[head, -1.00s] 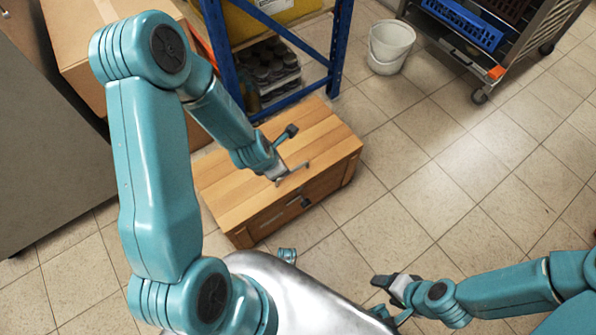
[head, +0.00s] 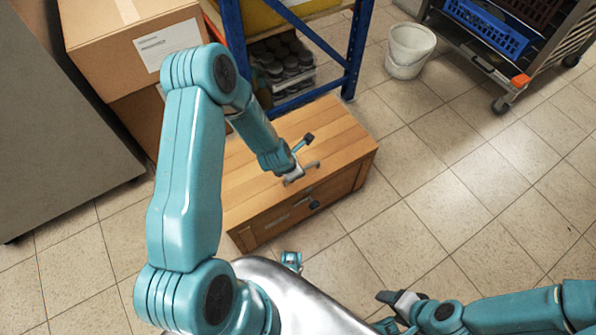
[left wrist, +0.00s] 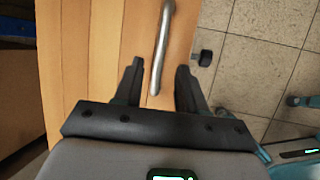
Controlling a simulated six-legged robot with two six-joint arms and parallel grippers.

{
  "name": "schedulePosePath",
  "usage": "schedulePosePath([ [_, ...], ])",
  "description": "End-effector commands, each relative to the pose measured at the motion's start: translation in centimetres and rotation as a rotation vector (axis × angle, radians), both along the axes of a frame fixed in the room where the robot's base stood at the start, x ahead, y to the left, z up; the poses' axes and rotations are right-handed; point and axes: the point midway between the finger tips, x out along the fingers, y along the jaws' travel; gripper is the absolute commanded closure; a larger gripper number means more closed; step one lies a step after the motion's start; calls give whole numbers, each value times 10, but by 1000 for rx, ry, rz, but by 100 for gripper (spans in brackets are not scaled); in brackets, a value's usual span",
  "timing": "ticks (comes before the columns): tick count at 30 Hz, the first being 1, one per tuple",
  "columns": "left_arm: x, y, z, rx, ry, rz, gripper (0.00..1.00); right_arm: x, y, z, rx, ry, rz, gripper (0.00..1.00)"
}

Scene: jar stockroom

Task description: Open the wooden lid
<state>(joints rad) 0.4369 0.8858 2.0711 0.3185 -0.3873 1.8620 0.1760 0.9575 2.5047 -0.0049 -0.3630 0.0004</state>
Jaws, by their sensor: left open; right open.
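A wooden chest (head: 345,187) stands on the floor with its plank lid (head: 333,122) shut. A grey metal bar handle (left wrist: 164,35) is on the lid near its front edge. My left gripper (head: 311,171) is over that front edge, with its dark fingers apart. In the left wrist view, the left gripper (left wrist: 160,66) has one finger on each side of the handle's near end, with gaps to both. Whether the fingertips reach down to the handle's height, I cannot tell. My right gripper (head: 386,311) is open and empty above the floor, lower right of the chest.
A blue-framed shelf (head: 352,55) with dark jars (head: 283,58) stands right behind the chest. Cardboard boxes (head: 125,45) are behind my left arm. A white bucket (head: 410,50) and a wheeled rack (head: 500,65) are at the back right. The tiled floor right of the chest is clear.

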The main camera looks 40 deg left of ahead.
Motion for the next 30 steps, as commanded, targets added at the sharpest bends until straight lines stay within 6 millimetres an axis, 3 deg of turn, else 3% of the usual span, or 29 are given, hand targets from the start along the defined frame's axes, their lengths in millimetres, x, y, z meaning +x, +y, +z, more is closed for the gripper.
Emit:
schedulePosePath([
  [1, 4, 0, -12, 0, 1, 0, 60, 0, 0, -5, 0, 0, 0, 34],
  [6, 13, 1, -29, 0, 0, 0, 60, 0, 0, -9, 0, 0, 0, 34],
  [17, 15, 1, -34, 0, 0, 0, 60, 0, 0, -10, 0, 0, 0, 34],
  [19, 16, 1, -34, 0, 0, 0, 76, 0, 0, -10, 0, 0, 0, 34],
  [21, 16, 1, -34, 0, 0, 0, 99, 0, 0, -10, 0, 0, 0, 34],
  [30, 16, 2, -31, -9, 2, 0, 100, 0, 0, -10, 0, 0, 0, 34],
])
